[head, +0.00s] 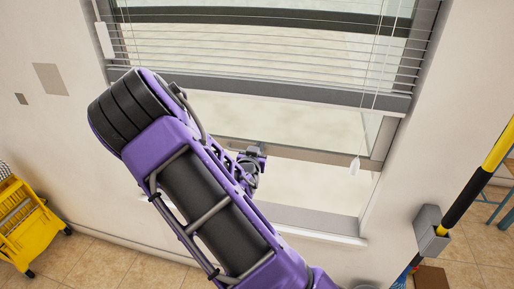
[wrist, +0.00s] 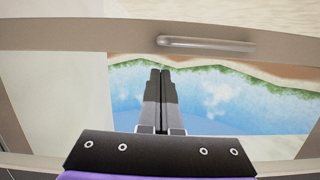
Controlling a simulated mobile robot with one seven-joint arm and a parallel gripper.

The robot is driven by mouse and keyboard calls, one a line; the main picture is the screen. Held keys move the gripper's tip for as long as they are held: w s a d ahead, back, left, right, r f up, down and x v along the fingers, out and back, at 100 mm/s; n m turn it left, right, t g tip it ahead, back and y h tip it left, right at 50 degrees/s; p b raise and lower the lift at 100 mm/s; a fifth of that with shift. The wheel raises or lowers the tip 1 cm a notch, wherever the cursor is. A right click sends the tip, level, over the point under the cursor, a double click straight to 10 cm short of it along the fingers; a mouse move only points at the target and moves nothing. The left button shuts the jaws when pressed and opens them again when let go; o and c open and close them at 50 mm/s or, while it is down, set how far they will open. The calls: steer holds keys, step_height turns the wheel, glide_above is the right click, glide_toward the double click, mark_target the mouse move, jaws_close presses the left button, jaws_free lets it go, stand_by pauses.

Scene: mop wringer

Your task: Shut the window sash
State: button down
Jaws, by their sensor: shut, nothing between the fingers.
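The window sash (head: 325,157) is raised, with an open gap between its bottom rail and the sill (head: 310,220). In the wrist view the rail (wrist: 90,38) crosses the top of the picture and carries a silver bar handle (wrist: 205,45). My gripper (wrist: 160,72) is shut and empty. In the head view my gripper (head: 258,155) is near the rail, and my arm hides the window's left part.
A lowered blind (head: 270,50) covers the window's upper part, and its cord with a white tag (head: 355,166) hangs at the right. A yellow mop wringer (head: 28,228) stands at the far left. A yellow-and-black pole (head: 480,180) sits in a grey wall holder (head: 430,232) at right.

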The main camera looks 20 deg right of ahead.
steer(key=shift+f, duration=1.05)
step_height(320, 180, down, 30)
steer(key=b, duration=0.9)
steer(key=shift+b, duration=0.4)
steer(key=shift+r, duration=0.1)
